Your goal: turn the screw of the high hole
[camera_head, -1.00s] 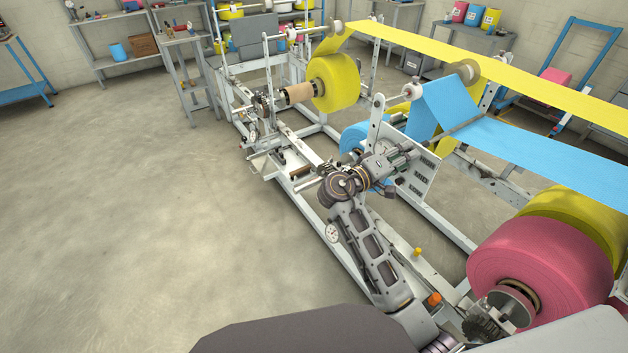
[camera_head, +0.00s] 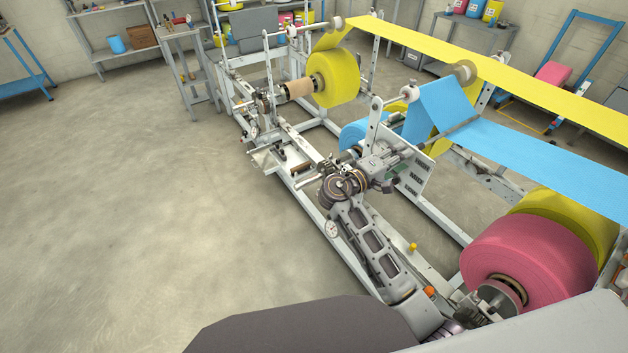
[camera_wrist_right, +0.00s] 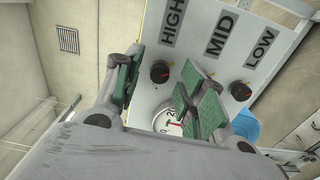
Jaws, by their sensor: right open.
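A pale panel (camera_wrist_right: 205,20) carries the labels HIGH, MID and LOW in the right wrist view, with a dark round screw head under each. The high screw (camera_wrist_right: 160,72) has an orange mark and shows between my right gripper's green-padded fingers. The mid screw (camera_wrist_right: 211,74) is partly hidden by the right-hand finger; the low screw (camera_wrist_right: 241,90) is clear of it. My right gripper (camera_wrist_right: 162,79) is open and empty. In the head view my right gripper (camera_head: 398,158) is at the panel (camera_head: 414,178); the screws are too small to tell there. My left gripper is out of view.
A round gauge (camera_wrist_right: 170,121) sits below the screws, partly covered by the gripper. In the head view, a blue web (camera_head: 530,145) and a yellow web (camera_head: 500,72) run above the machine frame. A pink roll (camera_head: 525,262) stands at right. Floor at left is clear.

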